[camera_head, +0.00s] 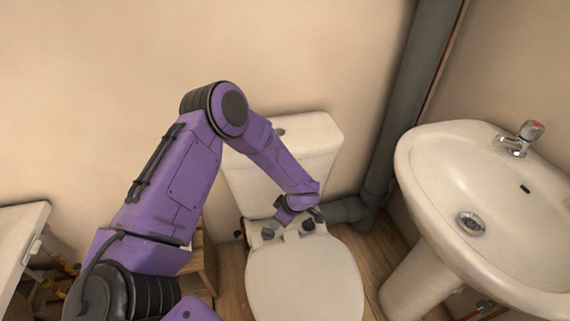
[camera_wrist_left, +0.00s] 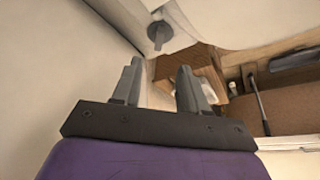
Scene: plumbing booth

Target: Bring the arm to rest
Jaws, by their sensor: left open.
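My left arm (camera_head: 180,180) is purple and reaches from the lower left over the white toilet cistern (camera_head: 315,135). My left gripper (camera_head: 297,213) is by the back of the toilet seat lid (camera_head: 305,280), near the dark hinge fittings. The wrist view shows its two grey fingers (camera_wrist_left: 158,88) apart, with nothing between them. Whether the gripper touches the toilet is not clear. The lid is down. My right gripper is in neither view.
A white washbasin (camera_head: 470,185) with a tap (camera_head: 522,138) stands at the right. A grey pipe (camera_head: 400,100) runs up the corner behind it. A wooden box (camera_wrist_left: 205,62) shows beyond the fingers. A white surface (camera_head: 20,235) is at the left edge.

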